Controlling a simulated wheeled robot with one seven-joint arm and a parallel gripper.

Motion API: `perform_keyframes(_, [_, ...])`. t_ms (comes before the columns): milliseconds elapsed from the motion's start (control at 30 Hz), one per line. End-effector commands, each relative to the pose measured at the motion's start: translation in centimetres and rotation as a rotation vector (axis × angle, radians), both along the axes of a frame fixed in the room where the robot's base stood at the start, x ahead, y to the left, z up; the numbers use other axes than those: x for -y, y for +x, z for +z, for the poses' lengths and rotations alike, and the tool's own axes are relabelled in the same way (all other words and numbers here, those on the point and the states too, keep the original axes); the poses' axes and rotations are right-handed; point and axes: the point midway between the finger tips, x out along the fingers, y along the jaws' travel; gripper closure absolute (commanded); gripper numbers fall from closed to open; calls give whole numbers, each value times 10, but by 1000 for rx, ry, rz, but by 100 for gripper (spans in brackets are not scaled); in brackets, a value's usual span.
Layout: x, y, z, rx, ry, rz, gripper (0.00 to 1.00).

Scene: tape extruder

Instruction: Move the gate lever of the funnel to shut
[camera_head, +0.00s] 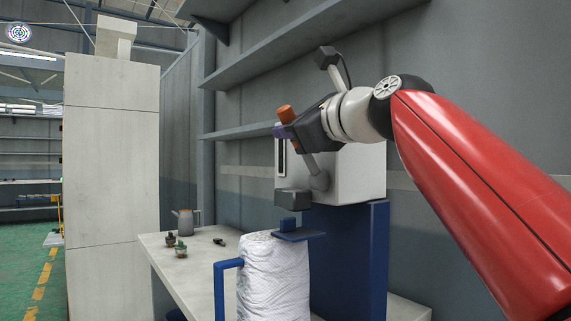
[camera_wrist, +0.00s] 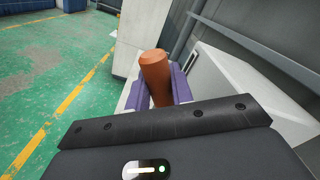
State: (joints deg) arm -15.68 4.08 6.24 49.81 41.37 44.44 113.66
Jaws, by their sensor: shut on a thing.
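The gate lever has an orange cylindrical knob (camera_head: 286,113), which also shows in the wrist view (camera_wrist: 155,72). My gripper (camera_head: 281,130) is shut on this knob, with one purple finger on each side of it. The grey lever arm (camera_head: 309,166) runs up from a round pivot on the light grey machine body (camera_head: 352,172) and passes behind my gripper. The knob end is up and to the left of the pivot. The dark outlet (camera_head: 293,199) is below the lever. The inside of the funnel is not visible.
A white sack (camera_head: 270,278) stands under the outlet, beside a blue frame (camera_head: 227,264). A blue stand (camera_head: 372,260) supports the machine. The table (camera_head: 190,262) holds a grey jug (camera_head: 186,222) and small items. Shelves (camera_head: 300,50) line the wall above.

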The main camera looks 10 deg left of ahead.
Motion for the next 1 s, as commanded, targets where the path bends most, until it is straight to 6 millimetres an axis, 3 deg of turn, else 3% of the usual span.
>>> perform_keyframes(400, [19, 23, 12, -208, 177, -2, 100])
perform_keyframes(1000, [25, 30, 15, -282, 237, -1, 100])
